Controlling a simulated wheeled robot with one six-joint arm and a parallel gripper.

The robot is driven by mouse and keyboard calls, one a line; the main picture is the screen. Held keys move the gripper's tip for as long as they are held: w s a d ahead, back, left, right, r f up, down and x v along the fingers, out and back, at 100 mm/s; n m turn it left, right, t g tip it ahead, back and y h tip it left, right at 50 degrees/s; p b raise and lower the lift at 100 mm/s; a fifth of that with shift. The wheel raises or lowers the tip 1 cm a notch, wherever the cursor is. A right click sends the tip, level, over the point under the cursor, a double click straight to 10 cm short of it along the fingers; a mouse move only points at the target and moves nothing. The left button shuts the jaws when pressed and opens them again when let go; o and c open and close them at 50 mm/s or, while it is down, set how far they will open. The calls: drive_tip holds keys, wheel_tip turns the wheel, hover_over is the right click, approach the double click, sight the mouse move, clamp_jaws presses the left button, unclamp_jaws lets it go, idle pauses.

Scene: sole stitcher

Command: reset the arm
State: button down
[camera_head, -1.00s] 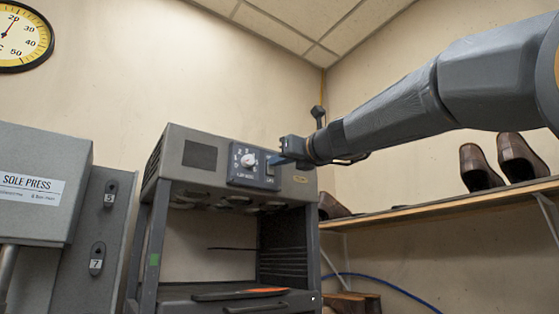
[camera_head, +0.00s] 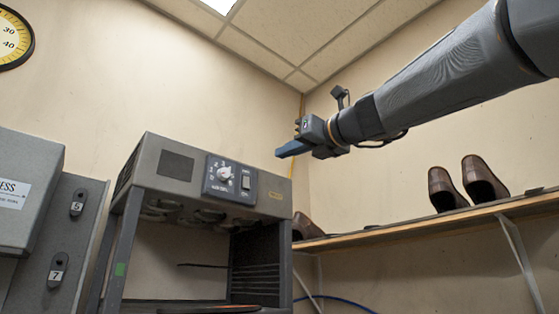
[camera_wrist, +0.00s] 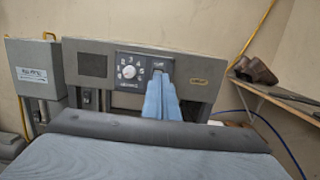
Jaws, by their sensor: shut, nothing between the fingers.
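My gripper (camera_head: 280,151) is shut and empty, held in the air above and to the right of the grey machine's control panel. Its blue fingers also show closed in the wrist view (camera_wrist: 161,80), in front of the panel's right part. The grey machine (camera_head: 150,165) has a dark control panel (camera_head: 230,180) with a white dial (camera_head: 223,174) and a switch (camera_head: 246,181). In the head view the gripper is apart from the panel. In the wrist view the fingers cover the area below the switch.
A wooden shelf (camera_head: 430,227) on the right wall holds brown shoes (camera_head: 482,180). A grey press (camera_head: 30,190) with numbered hooks stands at the left. The air around the gripper is free.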

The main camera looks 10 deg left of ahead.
idle(0.6)
